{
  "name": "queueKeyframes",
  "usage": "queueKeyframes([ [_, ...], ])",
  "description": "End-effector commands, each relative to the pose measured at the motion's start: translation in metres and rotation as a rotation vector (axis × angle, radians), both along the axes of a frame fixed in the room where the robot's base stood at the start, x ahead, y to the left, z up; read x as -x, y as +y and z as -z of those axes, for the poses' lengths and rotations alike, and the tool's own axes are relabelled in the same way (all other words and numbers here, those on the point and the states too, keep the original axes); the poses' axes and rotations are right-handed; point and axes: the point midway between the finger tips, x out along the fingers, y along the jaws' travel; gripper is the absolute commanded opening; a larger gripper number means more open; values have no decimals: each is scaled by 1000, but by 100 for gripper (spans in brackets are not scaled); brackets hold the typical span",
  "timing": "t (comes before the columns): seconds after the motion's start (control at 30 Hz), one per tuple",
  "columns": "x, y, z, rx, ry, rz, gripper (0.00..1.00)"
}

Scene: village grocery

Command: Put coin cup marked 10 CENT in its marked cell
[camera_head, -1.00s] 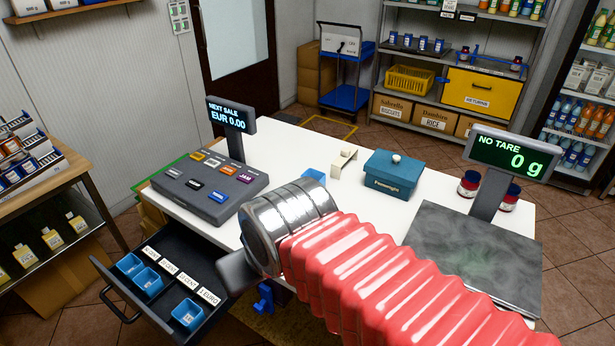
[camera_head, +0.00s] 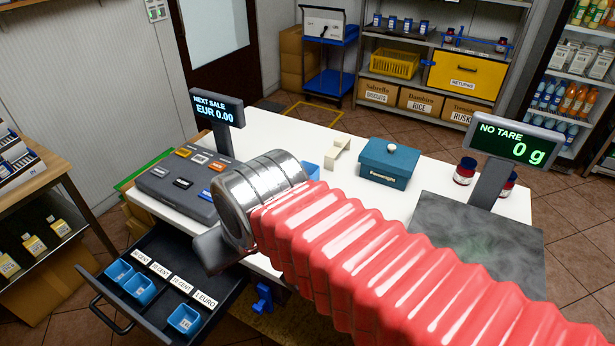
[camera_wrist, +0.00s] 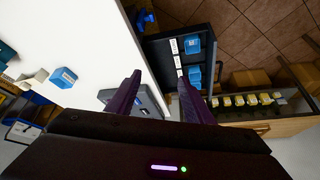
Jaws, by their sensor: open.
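A blue coin cup (camera_head: 311,171) stands on the white counter, partly hidden behind my arm in the head view. It also shows at the left of the wrist view (camera_wrist: 63,78); its pale label is too small to read. The open black drawer (camera_head: 216,313) has a row of labelled cells. Two blue cups (camera_head: 118,272) (camera_head: 140,290) sit in the first two cells and another (camera_head: 183,320) in the 1 EURO cell.
A grey cash register (camera_head: 186,185) and its display stand at the counter's left. A white holder (camera_head: 343,150), a teal box (camera_head: 389,163), dark jars (camera_head: 465,171) and a scale (camera_head: 470,235) stand on the counter. A blue clamp (camera_head: 262,298) is at the front edge.

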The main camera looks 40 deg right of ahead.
Motion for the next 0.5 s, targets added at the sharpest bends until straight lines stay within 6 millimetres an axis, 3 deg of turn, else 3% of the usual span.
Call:
queueKeyframes([
  [0.3, -47, -28, -27, -150, 60, 372, 69],
  [0.5, -83, -60, -42, -264, 94, 674, 69],
])
